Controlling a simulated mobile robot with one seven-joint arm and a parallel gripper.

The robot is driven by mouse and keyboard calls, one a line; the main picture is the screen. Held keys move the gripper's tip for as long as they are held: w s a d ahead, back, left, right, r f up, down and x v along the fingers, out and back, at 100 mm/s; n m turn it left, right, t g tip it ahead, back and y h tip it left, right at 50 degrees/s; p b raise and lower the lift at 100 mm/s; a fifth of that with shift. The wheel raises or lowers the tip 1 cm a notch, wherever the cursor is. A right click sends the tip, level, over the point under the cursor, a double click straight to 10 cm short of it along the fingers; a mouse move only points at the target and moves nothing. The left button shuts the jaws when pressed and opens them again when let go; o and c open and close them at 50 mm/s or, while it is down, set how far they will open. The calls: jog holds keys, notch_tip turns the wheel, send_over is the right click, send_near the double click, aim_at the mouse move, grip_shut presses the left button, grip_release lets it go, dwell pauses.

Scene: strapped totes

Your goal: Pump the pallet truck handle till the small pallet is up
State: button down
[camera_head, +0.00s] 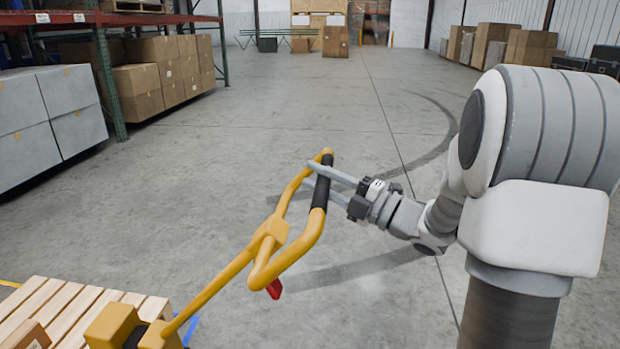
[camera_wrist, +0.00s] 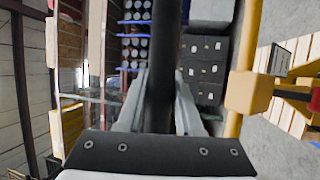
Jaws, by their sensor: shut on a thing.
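The yellow pallet truck handle (camera_head: 268,234) rises from lower left to a loop with a black grip (camera_head: 321,182). A red lever (camera_head: 274,288) hangs under the loop. My gripper (camera_head: 318,174) is shut on the black grip; in the wrist view the grip (camera_wrist: 163,60) runs between both fingers. The handle leans up and to the right.
A rack (camera_head: 108,75) with brown cartons (camera_head: 140,92) and grey boxes (camera_head: 70,92) stands at the left. More cartons (camera_head: 495,45) line the right wall. The concrete floor (camera_head: 400,130) around and beyond the handle is clear.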

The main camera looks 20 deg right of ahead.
jog(key=shift+a+f, duration=0.1)
jog(key=shift+f, duration=0.2)
jog(key=c, duration=0.8)
grip_release()
jog(key=shift+o, duration=1.1)
jog(key=shift+r, duration=0.1)
